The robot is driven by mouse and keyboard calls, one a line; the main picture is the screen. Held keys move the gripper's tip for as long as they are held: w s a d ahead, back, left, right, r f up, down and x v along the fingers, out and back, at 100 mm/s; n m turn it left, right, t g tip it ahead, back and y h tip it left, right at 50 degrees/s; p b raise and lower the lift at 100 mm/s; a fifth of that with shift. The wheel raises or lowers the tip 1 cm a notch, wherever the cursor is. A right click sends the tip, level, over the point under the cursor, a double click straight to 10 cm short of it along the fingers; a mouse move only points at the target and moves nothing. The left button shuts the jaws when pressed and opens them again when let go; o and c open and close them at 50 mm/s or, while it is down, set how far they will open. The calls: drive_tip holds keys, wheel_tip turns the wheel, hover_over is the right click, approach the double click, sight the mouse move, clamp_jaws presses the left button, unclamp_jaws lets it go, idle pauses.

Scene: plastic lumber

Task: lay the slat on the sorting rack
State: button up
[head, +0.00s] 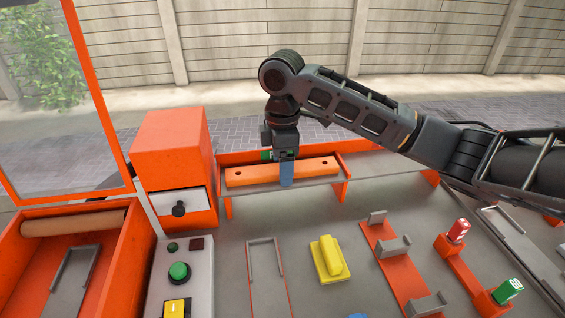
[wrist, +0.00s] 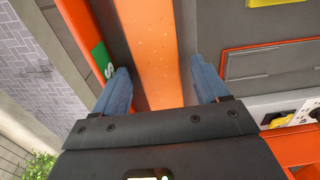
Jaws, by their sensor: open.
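An orange slat (head: 248,176) with a dark hole near each end lies along a raised grey shelf (head: 326,187) with orange legs, which looks like the sorting rack. My gripper (head: 286,172) is over the middle of the slat, pointing down. In the wrist view the slat (wrist: 152,45) runs between the two blue fingers of my gripper (wrist: 160,85). The fingers are open, one on each side, with a visible gap at each. Whether the slat's underside touches the shelf all along cannot be told.
An orange cabinet (head: 170,150) with a drawer stands left of the shelf. A button panel (head: 190,260), a yellow block (head: 328,260), an orange strip with grey brackets (head: 395,265) and red (head: 458,231) and green (head: 508,291) pieces occupy the front bench. An orange rail with a green label runs behind the slat.

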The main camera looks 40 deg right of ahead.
drive_tip(key=shift+r, duration=0.15)
wheel_tip(320, 180, up, 6)
drive_tip(key=shift+r, duration=0.8)
